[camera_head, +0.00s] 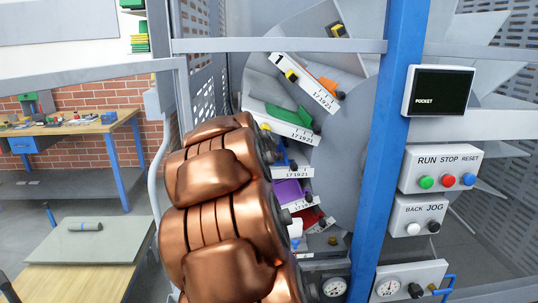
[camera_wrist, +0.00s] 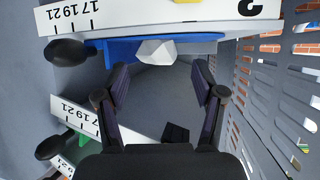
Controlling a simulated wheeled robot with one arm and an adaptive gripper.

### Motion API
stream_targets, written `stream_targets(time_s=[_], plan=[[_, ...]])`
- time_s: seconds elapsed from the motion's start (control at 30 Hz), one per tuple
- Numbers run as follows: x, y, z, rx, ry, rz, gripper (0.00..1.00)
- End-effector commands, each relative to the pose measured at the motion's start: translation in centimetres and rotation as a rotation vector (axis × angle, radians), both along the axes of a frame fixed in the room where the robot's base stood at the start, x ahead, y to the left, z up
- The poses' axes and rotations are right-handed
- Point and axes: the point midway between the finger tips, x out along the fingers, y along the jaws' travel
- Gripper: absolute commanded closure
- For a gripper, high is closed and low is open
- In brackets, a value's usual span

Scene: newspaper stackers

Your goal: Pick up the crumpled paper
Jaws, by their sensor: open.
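A small white crumpled paper (camera_wrist: 157,52) shows in the wrist view, against a blue sheet (camera_wrist: 122,50) in a pocket of the stacker wheel. My gripper (camera_wrist: 161,76) is open and empty, with one finger to each side below the paper in that view. The paper lies just beyond the fingertips, roughly centred between them, and is not touched. In the head view my copper-coloured arm covers the gripper, and I cannot make out the paper for certain. The blue sheet shows there (camera_head: 279,152) beside the arm.
White numbered pocket plates (camera_wrist: 160,17) border the space around my gripper. A perforated panel (camera_wrist: 280,90) stands close on the right in the wrist view. In the head view, a blue post (camera_head: 392,130) and a control panel (camera_head: 440,168) stand right of the wheel.

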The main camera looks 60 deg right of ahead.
Motion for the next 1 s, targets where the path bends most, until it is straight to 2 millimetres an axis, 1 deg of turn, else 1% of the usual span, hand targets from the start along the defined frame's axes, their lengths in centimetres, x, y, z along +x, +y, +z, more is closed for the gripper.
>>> stream_targets(time_s=[0.27, 0.47, 0.7, 0.97, 1.0], plan=[[0.4, -1.1, -0.3, 0.001, 0.003, 0.001, 0.31], [1.0, -2.8, -0.7, 0.001, 0.003, 0.0, 0.31], [1.9, -4.4, -1.7, 0.001, 0.003, 0.001, 0.31], [2.0, -4.6, -1.9, 0.0, 0.0, 0.001, 0.31], [2.0, -4.6, -1.9, 0.0, 0.0, 0.001, 0.34]])
